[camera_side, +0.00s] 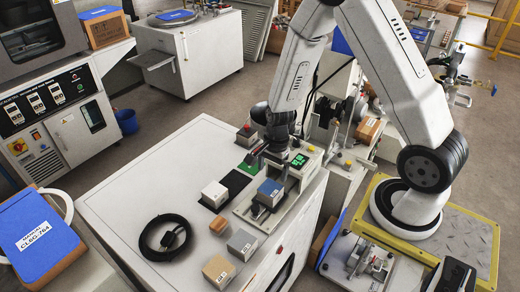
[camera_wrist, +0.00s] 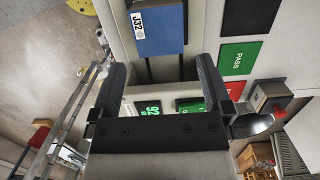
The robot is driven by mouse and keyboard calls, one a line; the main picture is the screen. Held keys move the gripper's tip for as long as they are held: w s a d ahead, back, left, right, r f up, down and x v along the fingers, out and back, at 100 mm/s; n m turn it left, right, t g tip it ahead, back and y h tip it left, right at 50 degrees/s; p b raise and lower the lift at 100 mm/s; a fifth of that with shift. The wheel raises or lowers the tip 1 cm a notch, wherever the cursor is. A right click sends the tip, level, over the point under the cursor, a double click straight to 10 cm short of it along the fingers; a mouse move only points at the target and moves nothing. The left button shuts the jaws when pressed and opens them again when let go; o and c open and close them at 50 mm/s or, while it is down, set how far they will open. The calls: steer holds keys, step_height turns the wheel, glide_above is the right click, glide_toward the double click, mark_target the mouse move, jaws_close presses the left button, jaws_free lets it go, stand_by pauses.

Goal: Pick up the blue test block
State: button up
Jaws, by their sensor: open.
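The blue test block (camera_side: 269,193) rests on the grey testing device on the white bench, in front of its green display (camera_side: 298,161). In the wrist view the block (camera_wrist: 158,28) shows at the top, with a white label. My gripper (camera_side: 259,157) is above the device, behind the block in the side view. In the wrist view its two fingers (camera_wrist: 160,80) are spread wide with nothing between them. The block lies beyond the fingertips, apart from them.
A white block (camera_side: 214,193), a brown block (camera_side: 219,222), a grey block (camera_side: 241,244) and a tan block (camera_side: 218,271) stand left of and in front of the device. A black cable coil (camera_side: 166,237) lies on the bench. A green PASS pad (camera_wrist: 238,58) lies beside the device. The bench's left side is clear.

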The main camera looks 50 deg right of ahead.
mark_target(270, 188)
steer(key=shift+a+f, duration=0.15)
steer(key=shift+f, duration=1.15)
steer(key=shift+f, duration=0.1)
steer(key=shift+a+f, duration=0.2)
steer(key=shift+f, duration=1.05)
steer(key=shift+a+f, duration=0.15)
steer(key=shift+f, duration=1.1)
jaws_close()
steer(key=shift+r, duration=0.2)
steer(key=shift+r, duration=4.85)
